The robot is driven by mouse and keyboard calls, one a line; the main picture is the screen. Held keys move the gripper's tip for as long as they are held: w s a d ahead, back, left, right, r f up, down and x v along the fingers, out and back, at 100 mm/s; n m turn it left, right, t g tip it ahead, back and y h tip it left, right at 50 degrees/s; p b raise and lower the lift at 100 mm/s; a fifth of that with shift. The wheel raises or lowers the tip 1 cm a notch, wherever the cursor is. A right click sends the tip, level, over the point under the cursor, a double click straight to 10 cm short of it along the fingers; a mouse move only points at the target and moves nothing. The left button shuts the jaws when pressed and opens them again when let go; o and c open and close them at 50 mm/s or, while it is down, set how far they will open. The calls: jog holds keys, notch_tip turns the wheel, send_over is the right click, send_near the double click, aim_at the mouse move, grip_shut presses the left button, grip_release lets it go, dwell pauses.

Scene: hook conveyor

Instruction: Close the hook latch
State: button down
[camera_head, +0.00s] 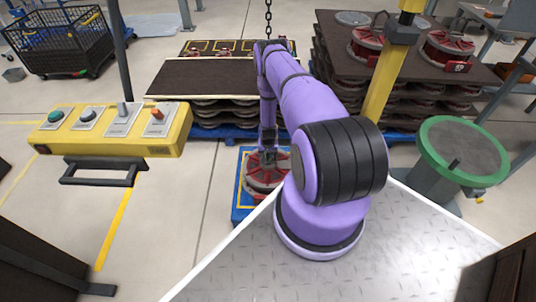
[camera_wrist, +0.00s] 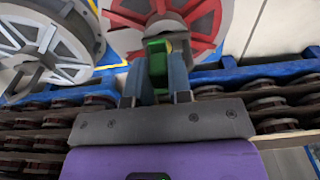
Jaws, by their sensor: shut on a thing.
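In the wrist view, my gripper (camera_wrist: 160,62) has its two fingers around a small green part (camera_wrist: 157,60), which looks like the hook latch, and is shut on it. The rest of the hook is mostly hidden, so I cannot tell how far the latch is closed. Just beyond it lies a red spoked wheel (camera_wrist: 203,22). In the head view, my gripper (camera_head: 267,150) points down over the red spoked wheel (camera_head: 264,178) on a blue base (camera_head: 241,200). The latch is too small to make out there.
A chain (camera_head: 268,18) hangs at the top. A yellow control box (camera_head: 110,140) stands left, a green-rimmed round stand (camera_head: 437,165) right. A yellow post (camera_head: 385,85) and stacked dark pallets (camera_head: 330,70) are behind. A grey spoked wheel (camera_wrist: 50,40) fills the wrist view's upper left.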

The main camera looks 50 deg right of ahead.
aim_at(268, 159)
jog(key=shift+s+a+f+t+h, duration=0.15)
jog(key=shift+f+t+h, duration=0.25)
jog(key=shift+h, duration=0.2)
jog(key=shift+s+a+f+t+h, duration=0.15)
jog(key=shift+f+t+h, duration=0.15)
jog(key=shift+t+h, duration=0.25)
jog(key=f+t+h, duration=0.1)
jog(key=t+h, duration=0.1)
jog(key=shift+a+f+h, duration=0.1)
jog(key=shift+f+h, duration=0.25)
jog(key=t+h, duration=0.1)
jog(key=f+t+h, duration=0.1)
jog(key=shift+f+t+h, duration=0.25)
jog(key=shift+h, duration=0.05)
jog(key=shift+w+d+f+t+h, duration=0.15)
jog(key=shift+d+f+t+h, duration=0.15)
jog(key=shift+t+h, duration=0.25)
jog(key=shift+w+d+f+t+h, duration=0.15)
jog(key=shift+f+t+h, duration=0.1)
jog(key=shift+t+h, duration=0.25)
jog(key=shift+h, duration=0.25)
jog(key=c, duration=1)
grip_release()
jog(key=shift+c, duration=0.2)
jog(key=v, duration=1)
jog(key=shift+s+a, duration=0.2)
